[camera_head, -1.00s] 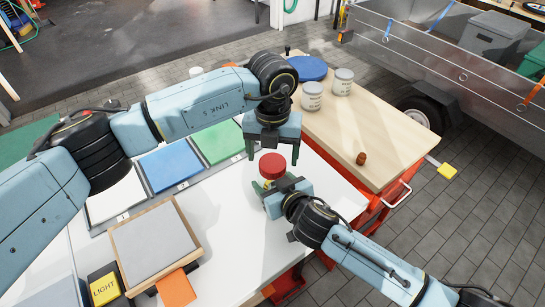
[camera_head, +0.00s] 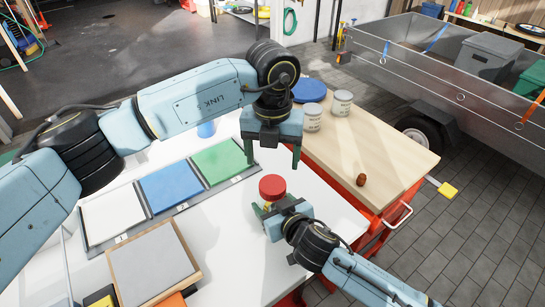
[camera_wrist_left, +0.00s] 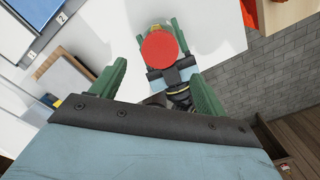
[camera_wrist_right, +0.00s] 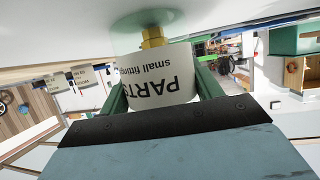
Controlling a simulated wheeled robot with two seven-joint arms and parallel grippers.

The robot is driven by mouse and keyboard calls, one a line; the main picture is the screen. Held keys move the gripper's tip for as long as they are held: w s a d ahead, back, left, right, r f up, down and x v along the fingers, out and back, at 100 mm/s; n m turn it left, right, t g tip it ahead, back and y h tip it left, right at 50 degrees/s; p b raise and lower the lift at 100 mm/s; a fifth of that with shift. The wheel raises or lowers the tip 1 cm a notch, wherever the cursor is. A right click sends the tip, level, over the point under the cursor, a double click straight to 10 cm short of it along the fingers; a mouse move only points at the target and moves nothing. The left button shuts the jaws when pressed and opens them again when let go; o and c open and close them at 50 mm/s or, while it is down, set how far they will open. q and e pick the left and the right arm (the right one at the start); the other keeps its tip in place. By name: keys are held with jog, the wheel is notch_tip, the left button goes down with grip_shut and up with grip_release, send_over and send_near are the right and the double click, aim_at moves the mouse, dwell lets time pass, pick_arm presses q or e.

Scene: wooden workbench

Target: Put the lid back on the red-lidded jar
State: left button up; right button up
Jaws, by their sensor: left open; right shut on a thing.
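The jar's red lid (camera_head: 272,187) sits at the top of the jar in the head view; I cannot tell whether it is seated. The lid also shows round and from above in the left wrist view (camera_wrist_left: 160,50). My right gripper (camera_head: 265,210) is shut on the jar, whose label (camera_wrist_right: 165,88) reads "PARTS small fittings" upside down in the right wrist view. Yellow fittings (camera_wrist_right: 152,38) show inside its clear glass. My left gripper (camera_head: 272,161) is open and empty, pointing down above the lid and apart from it.
White, blue (camera_head: 171,187) and green (camera_head: 219,160) panels lie at the left of the white table, with a wood-framed grey pad (camera_head: 153,262) in front. A wooden top (camera_head: 375,135) at the right holds two tins, a blue disc and a small brown item (camera_head: 361,180).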

aim_at(273, 184)
pick_arm(q)
jog(key=shift+f, duration=4)
jog(key=c, duration=0.9)
jog(key=o, duration=1)
jog(key=shift+r, duration=2.3)
